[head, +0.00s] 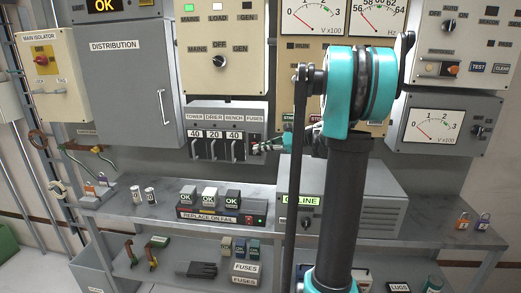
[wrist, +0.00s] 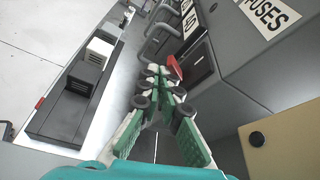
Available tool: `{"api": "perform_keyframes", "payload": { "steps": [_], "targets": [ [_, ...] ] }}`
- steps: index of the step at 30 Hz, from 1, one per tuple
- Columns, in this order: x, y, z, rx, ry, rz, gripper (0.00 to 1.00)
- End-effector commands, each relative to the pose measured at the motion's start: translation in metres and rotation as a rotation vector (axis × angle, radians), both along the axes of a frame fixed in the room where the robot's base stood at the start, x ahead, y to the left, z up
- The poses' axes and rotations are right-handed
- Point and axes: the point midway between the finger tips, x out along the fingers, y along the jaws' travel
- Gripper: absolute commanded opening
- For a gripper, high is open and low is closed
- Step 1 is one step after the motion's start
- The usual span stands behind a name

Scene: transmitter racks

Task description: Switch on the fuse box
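The fuse box (head: 228,115) is a grey box under the large panels, labelled TOWER, DRIER, BENCH and FUSES, with three handled fuse carriers marked 40, 20 and 40. Its FUSES label (wrist: 271,14) also shows in the wrist view. A small red lever (wrist: 174,66) sits by a dark recess (wrist: 201,66) on its face, under that label. My gripper (head: 261,147) is at the right end of the box. In the wrist view my gripper (wrist: 162,78) has its fingertips together, just short of the red lever or touching it; I cannot tell which. Nothing shows held between them.
A shelf (head: 160,211) runs below, holding fuse blocks on a REPLACE ON FAIL tray (head: 222,217) and a grey instrument (head: 365,205). The grey distribution cabinet (head: 130,85) is left of the fuse box. Padlocks (head: 484,221) stand at the shelf's right end.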

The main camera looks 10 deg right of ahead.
Motion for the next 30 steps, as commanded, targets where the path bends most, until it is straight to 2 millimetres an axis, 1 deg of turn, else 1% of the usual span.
{"api": "perform_keyframes", "payload": {
  "steps": [1,5,8,11,18,22,25,30],
  "targets": [
    [0.002,0.001,0.006,0.014,-0.006,0.001,0.0],
    [0.002,0.0,0.006,0.014,-0.007,0.0,0.0],
    [0.0,-0.005,0.008,0.013,-0.006,-0.002,0.0],
    [-0.004,-0.017,0.012,0.012,-0.005,-0.005,0.0],
    [-0.025,-0.059,0.024,0.006,-0.002,-0.005,0.0],
    [-0.035,-0.08,0.03,0.004,-0.001,-0.004,0.0],
    [-0.04,-0.092,0.034,0.003,0.0,-0.004,0.0],
    [-0.046,-0.102,0.037,0.001,0.001,-0.002,0.0]
  ]
}}
